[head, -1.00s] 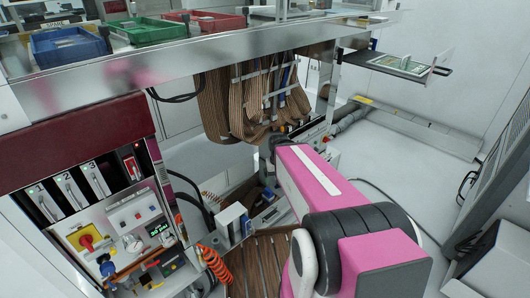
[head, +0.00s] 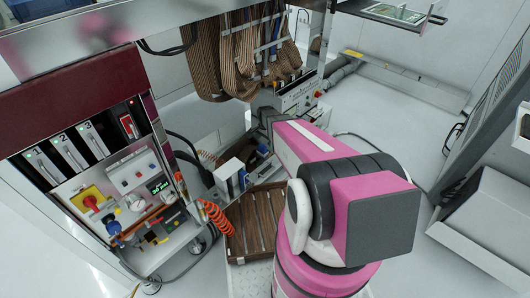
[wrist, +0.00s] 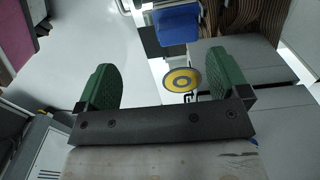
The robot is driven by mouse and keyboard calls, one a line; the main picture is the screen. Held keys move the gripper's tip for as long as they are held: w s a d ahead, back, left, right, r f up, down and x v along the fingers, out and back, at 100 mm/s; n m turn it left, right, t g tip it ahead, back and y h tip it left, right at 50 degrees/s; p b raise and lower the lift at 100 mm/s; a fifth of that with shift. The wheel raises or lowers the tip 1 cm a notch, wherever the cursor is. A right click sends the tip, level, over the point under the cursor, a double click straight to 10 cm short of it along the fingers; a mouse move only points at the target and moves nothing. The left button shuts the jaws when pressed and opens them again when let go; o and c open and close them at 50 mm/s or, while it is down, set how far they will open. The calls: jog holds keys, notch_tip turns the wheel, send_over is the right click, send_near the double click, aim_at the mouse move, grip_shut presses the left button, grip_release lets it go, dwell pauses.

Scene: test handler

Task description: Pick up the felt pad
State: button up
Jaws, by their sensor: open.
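I cannot make out the felt pad for certain in either view. My gripper (wrist: 172,65) shows in the wrist view with its two green fingers wide apart and nothing between them that it touches. A round yellow disc with a grey centre (wrist: 184,82) appears beyond the fingers, nearer the right one; what it is I cannot tell. In the head view my pink arm reaches away toward the ribbon cables, and the gripper end is not clear there.
A control cabinet (head: 85,120) with a red-and-yellow switch stands at left. Brown ribbon cables (head: 215,60) hang under the metal bench. A brown slatted crate (head: 268,205) lies below. A blue block (wrist: 178,25) shows in the wrist view. Floor at right (head: 390,125) is clear.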

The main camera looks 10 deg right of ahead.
aim_at(265, 147)
notch_tip(265, 147, down, 4)
jog(key=f, duration=0.5)
jog(key=shift+w+a+f, duration=0.1)
jog(key=shift+w+a, duration=0.05)
jog(key=shift+w, duration=0.25)
jog(key=c, duration=1.1)
